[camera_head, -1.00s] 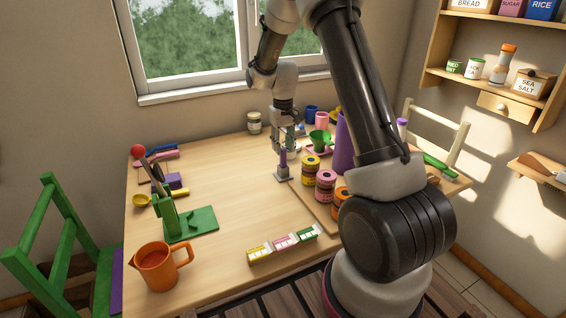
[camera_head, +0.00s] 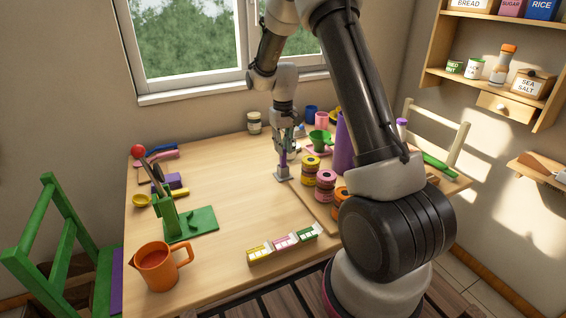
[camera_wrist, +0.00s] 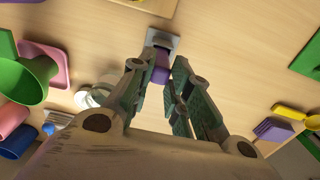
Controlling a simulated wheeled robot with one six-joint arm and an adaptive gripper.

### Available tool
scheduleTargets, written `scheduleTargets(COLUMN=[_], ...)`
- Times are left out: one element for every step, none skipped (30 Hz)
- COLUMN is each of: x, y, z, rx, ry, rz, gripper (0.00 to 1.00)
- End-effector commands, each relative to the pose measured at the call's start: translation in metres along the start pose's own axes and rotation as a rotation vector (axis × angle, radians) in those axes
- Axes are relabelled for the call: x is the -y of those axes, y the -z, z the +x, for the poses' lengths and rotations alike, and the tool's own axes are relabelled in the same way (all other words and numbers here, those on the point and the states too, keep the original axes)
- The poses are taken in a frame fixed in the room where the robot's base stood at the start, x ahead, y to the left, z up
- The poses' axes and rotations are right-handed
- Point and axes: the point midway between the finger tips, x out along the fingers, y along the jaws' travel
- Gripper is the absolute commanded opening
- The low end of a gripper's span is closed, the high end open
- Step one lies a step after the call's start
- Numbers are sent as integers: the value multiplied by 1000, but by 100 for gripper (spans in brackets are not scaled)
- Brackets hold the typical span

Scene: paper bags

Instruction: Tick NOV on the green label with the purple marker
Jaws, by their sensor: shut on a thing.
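The purple marker (camera_head: 283,159) stands upright in a small grey holder (camera_head: 283,175) near the middle of the table. My gripper (camera_head: 285,147) is above the holder with its fingers shut on the marker's upper part. In the wrist view, the marker (camera_wrist: 161,70) sits between the fingertips, and the grey holder (camera_wrist: 163,41) is just beyond it. The green label (camera_head: 308,234) is at the right end of a row at the table's front edge, beside a pink and a yellow one. Its print is too small to read.
Yellow, pink and orange jars (camera_head: 326,181) stand close to the right of the holder. A green stand (camera_head: 190,222) and an orange jug (camera_head: 158,265) are at the left. The table between the holder and the label row is mostly clear.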

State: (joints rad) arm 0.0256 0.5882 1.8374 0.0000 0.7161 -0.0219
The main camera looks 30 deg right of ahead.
Motion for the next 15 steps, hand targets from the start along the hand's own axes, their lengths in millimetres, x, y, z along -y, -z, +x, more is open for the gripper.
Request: scheduleTargets(x=[0, 0, 0, 0, 0, 0, 0, 0, 0, 0, 0, 0, 0, 0, 0], y=[0, 0, 0, 0, 0, 0, 0, 0, 0, 0, 0, 0, 0, 0, 0], z=[-1, -1, -2, -3, -4, -5, -6, -7, -8, -9, -10, -12, -12, -13, -14], rx=[-1, -1, -1, -1, -1, -1, -1, -1, -1, -1, -1, -1, -1, -1, -1], ry=[0, 0, 0, 0, 0, 0, 0, 0, 0, 0, 0, 0, 0, 0, 0], rz=[0, 0, 0, 0, 0, 0, 0, 0, 0, 0, 0, 0, 0, 0, 0], gripper=[0, 0, 0, 0, 0, 0, 0, 0, 0, 0, 0, 0, 0, 0, 0])
